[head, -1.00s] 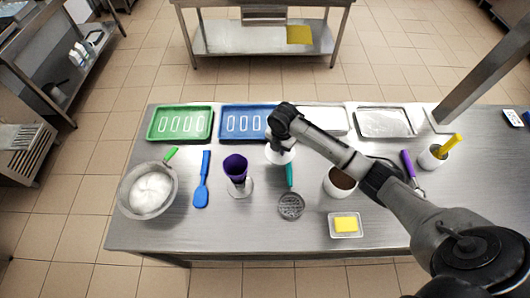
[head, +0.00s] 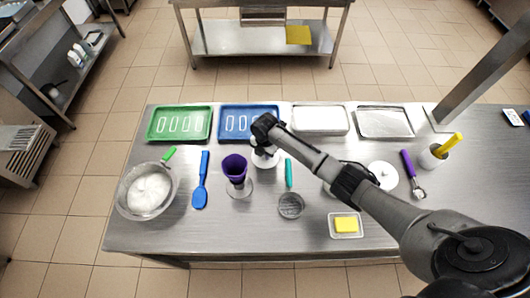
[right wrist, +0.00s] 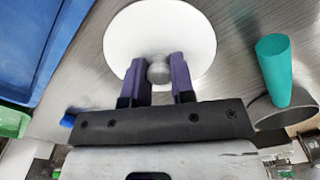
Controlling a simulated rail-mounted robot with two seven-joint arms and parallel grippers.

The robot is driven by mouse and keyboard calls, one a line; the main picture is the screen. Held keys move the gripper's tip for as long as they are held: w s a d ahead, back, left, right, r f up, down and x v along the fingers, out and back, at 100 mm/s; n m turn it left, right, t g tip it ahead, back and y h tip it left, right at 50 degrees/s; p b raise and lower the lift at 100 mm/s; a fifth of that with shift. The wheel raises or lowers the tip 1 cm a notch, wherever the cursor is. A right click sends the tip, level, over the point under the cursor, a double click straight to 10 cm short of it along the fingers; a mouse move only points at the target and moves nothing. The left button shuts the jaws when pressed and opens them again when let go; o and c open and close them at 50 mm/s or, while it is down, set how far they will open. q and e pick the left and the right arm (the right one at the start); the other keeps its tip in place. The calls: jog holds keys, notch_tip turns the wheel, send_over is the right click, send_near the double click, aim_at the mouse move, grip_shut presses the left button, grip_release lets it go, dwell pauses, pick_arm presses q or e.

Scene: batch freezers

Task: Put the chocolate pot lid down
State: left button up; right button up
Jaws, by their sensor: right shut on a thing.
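My right gripper (right wrist: 159,78) is shut on the knob of a white round lid (right wrist: 150,30), with one purple finger on each side of the knob. In the head view the lid (head: 268,161) shows partly under my right gripper (head: 264,148), in front of the blue tray and between the purple cup and the teal-handled strainer. Whether it touches the table I cannot tell. The white pot that showed chocolate earlier is now mostly hidden behind my right arm. My left gripper is out of view.
The purple cup in its clear stand (head: 235,168) is close on the left, the teal-handled strainer (head: 290,205) on the right. The blue tray (head: 236,135) lies behind. Another white disc (head: 382,176) lies right of my arm. Bare steel table (head: 255,230) is in front.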

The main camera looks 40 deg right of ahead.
jog(key=shift+f, duration=0.2)
jog(key=o, duration=0.9)
jog(key=shift+r, duration=0.1)
jog(key=shift+r, duration=0.2)
notch_tip(320, 180, up, 12)
jog(key=shift+p, duration=0.4)
